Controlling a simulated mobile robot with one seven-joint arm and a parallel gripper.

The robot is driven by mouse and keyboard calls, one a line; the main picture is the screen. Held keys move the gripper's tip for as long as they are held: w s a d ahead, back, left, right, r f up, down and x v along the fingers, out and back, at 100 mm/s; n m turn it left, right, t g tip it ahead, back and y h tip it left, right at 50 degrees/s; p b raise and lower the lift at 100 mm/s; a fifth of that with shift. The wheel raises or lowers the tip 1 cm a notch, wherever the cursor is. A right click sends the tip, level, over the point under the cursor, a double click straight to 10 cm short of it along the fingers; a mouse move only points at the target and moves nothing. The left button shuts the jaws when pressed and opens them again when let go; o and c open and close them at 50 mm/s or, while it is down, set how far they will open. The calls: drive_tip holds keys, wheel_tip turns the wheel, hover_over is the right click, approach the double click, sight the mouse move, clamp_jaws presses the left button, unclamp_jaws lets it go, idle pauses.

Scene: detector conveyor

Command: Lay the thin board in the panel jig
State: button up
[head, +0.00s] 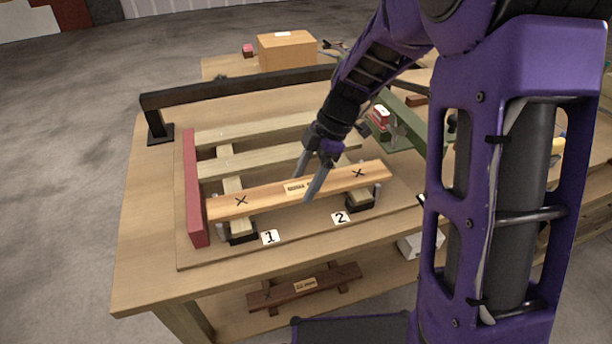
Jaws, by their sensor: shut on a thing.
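The thin board (262,199), light brown with a paper label and two X marks, lies across the front of the panel jig (195,185). Its left end is at the jig's red side stop, and whether they touch is unclear. The board spans two crosspieces with black end blocks (243,238), near cards 1 and 2; I cannot tell if it rests fully on them. My gripper (305,186) is shut on the board near its label, one finger in front and one behind. Two paler slats (255,131) lie behind it in the jig.
A black bar on a foot (240,85) runs above the jig's rear. A green rail (410,118) with a red-topped part is at right. A cardboard box (287,50) stands behind. A dark brown labelled board (325,281) lies on the lower shelf. The table's front left is clear.

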drive_tip(key=o, duration=1.5)
drive_tip(key=p+v, duration=0.3)
drive_tip(key=v, duration=1.4)
drive_tip(key=shift+r, duration=0.15)
drive_tip(key=shift+w, duration=0.1)
